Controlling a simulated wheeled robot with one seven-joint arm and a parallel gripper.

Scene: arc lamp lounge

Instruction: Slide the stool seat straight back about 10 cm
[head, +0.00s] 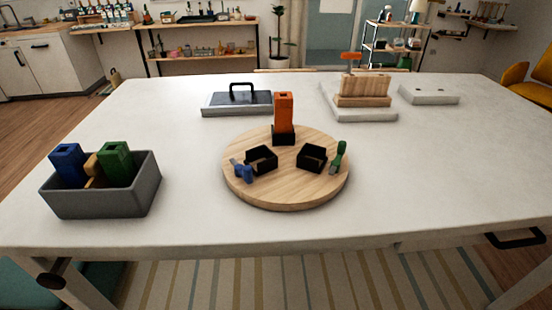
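A teal padded surface (28,287) shows at the lower left corner, below the level of the white tabletop. It looks like a stool seat, but most of it is cut off by the picture edge or hidden under the table, so I cannot be sure. No other stool seat is clearly visible. My gripper is not in view.
The white table (400,180) fills the middle. On it stand a grey bin (105,200) with blue and green blocks, a round wooden board (290,195) with black holders, a black-handled lidded box (240,103) and a wooden block (365,88). Striped rug (300,280) lies in front.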

